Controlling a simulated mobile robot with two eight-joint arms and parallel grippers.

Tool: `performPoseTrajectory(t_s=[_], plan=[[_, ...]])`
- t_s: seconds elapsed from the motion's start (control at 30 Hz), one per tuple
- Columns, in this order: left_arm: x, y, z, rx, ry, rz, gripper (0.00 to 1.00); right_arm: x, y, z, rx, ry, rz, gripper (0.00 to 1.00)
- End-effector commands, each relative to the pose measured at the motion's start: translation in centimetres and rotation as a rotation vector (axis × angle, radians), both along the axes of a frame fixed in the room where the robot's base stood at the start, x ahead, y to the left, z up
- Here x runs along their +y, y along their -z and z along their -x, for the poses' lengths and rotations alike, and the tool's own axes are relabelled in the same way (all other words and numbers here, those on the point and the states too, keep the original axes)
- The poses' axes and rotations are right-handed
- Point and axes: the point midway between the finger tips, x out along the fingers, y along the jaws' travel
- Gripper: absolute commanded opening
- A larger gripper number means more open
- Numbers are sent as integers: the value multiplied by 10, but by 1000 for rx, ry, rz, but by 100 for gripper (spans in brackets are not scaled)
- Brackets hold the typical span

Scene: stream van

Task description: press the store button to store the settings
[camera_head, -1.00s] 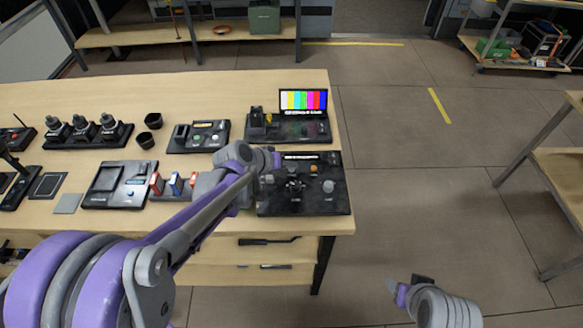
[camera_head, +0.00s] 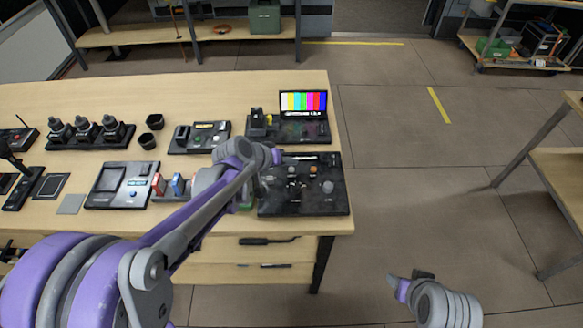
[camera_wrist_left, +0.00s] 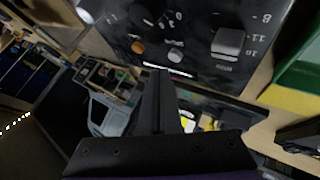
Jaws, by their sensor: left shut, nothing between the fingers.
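A black control panel (camera_head: 312,205) lies at the bench's right front corner, with a dial, a grey knob (camera_head: 328,187) and small buttons. In the left wrist view the panel (camera_wrist_left: 195,20) shows an orange button (camera_wrist_left: 137,47), a pale grey button (camera_wrist_left: 176,54), a dial and a grey slider knob (camera_wrist_left: 228,42). No store label is readable there. My left gripper (camera_head: 272,160) is over the panel's upper left part. In the wrist view its dark fingers (camera_wrist_left: 159,76) are shut and empty, tips close to the pale button; contact cannot be told. My right arm's end (camera_head: 408,286) is low at right, its jaws unclear.
A colour-bar screen (camera_head: 303,101) stands on a black unit behind the panel. A row of coloured blocks (camera_head: 176,185) and a grey-black device (camera_head: 122,186) lie to its left.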

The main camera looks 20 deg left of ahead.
Motion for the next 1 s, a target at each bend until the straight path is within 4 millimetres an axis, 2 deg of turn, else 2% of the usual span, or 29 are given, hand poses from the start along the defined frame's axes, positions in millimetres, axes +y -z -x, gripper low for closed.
performPoseTrajectory(t_s=[0.1, 0.4, 1.0], plan=[[0, -16, -1, -3, 0, 0, 0, 0, -13, -5, -9, 0, 0, 57], [0, -45, -2, -5, 0, -1, 0, 0, -36, -15, -29, 0, 0, 57], [0, -45, -1, -1, -1, 0, 0, 0, -36, -15, -29, 0, 0, 57]])
